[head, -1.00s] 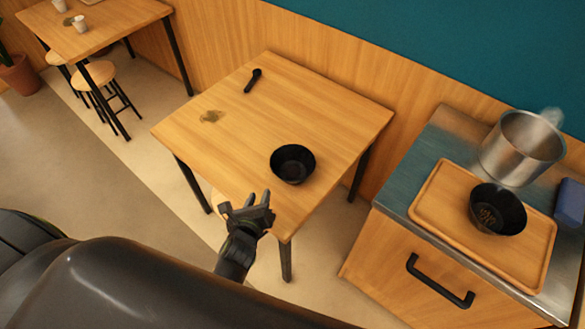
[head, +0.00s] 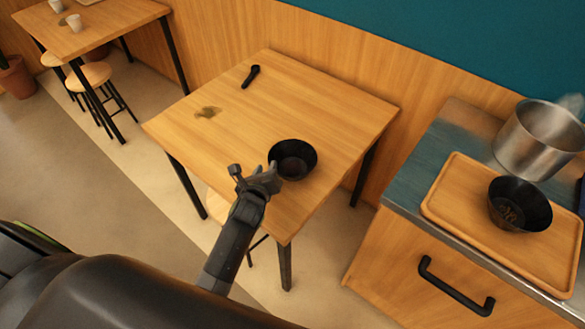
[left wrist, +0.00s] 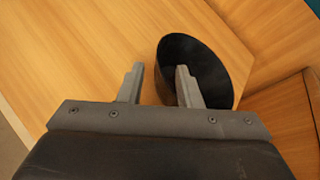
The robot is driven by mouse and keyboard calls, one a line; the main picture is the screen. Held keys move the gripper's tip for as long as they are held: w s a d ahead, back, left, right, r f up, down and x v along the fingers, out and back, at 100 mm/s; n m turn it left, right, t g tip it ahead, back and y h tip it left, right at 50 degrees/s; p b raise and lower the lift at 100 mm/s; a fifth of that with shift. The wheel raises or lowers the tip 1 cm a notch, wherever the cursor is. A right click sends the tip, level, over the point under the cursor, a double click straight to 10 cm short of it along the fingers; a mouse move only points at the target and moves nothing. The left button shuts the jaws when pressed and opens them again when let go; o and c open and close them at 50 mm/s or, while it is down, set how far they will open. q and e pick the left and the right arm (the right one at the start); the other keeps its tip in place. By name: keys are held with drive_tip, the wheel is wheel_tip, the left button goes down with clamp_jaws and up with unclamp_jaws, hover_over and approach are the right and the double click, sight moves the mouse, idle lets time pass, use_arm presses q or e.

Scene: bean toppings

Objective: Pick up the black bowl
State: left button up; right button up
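A black bowl (head: 292,165) stands upright on the wooden table (head: 225,140), near its front right corner. It also shows in the left wrist view (left wrist: 212,75). My left gripper (head: 255,174) is open and empty, just left of and in front of this bowl. In the left wrist view one finger (left wrist: 160,82) is left of the bowl and the other overlaps the bowl's near left side; I cannot tell whether it touches. A second black bowl (head: 519,206) with something brownish inside stands on a wooden tray (head: 465,210) on the right counter. My right gripper is not in view.
A black spoon-like utensil (head: 251,76) and a brown stain (head: 208,112) are on the table. A metal pot (head: 537,140) stands behind the tray on the counter. Another table (head: 95,32) with cups and stools is at far left. Much of the tabletop is clear.

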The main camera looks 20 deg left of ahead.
sight(269, 162)
use_arm(q)
drive_tip(key=b+x, duration=0.4)
drive_tip(key=shift+f, duration=0.25)
drive_tip(key=shift+w+a+b, duration=0.15)
drive_tip(key=shift+w+b, duration=0.6)
drive_tip(key=shift+w, duration=0.05)
clamp_jaws()
